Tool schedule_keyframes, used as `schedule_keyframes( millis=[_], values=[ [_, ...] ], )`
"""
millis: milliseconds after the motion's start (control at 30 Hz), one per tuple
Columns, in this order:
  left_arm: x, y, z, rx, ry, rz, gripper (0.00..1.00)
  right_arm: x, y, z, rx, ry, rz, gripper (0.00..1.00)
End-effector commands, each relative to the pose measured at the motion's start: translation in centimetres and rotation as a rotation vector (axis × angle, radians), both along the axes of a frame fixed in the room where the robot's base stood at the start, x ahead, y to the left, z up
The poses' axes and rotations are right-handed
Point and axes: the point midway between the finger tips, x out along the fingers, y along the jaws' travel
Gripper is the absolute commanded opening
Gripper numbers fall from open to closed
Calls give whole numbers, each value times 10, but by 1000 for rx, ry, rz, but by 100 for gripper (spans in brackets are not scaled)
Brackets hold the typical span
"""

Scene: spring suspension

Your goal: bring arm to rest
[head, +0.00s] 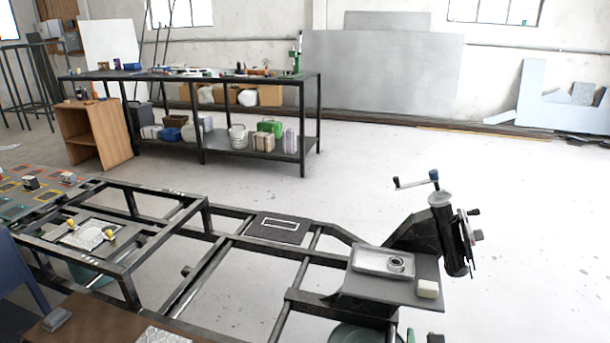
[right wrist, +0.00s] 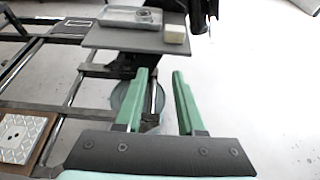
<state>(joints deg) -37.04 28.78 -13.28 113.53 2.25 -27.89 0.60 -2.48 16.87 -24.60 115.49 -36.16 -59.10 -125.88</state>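My right gripper (right wrist: 162,76) shows in the right wrist view with its two green fingers apart and nothing between them. It is in front of and below the grey plate (right wrist: 130,38), over open floor and the frame. In the head view only a small green part of it (head: 410,336) shows at the bottom edge. My left gripper is not in view. The grey plate also shows in the head view (head: 380,291); it bears a metal tray (head: 370,262) with a dark ring (head: 396,264) in it and a cream block (head: 428,289) at its right corner.
A dark column with a crank handle (head: 440,215) stands behind the plate. A black steel frame (head: 235,250) runs left, with a ribbed panel (head: 88,235) on it. A brown board (head: 100,325) is at the bottom left. A workbench (head: 200,76) stands behind. The floor at right is clear.

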Motion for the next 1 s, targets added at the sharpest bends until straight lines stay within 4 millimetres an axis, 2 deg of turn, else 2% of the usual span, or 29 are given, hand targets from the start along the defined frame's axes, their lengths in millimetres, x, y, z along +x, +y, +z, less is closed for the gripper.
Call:
schedule_keyframes(
  millis=[100,433,500,767,1000],
  values=[
    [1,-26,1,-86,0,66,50,0,0,0,0,0,0,38],
    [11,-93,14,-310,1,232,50,0,0,0,0,0,0,38],
    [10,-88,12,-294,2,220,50,-9,6,-17,143,7,-28,38],
    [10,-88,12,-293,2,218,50,-42,29,-66,686,28,-188,38],
    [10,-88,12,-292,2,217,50,-91,55,-116,1349,72,-516,38]
  ],
)
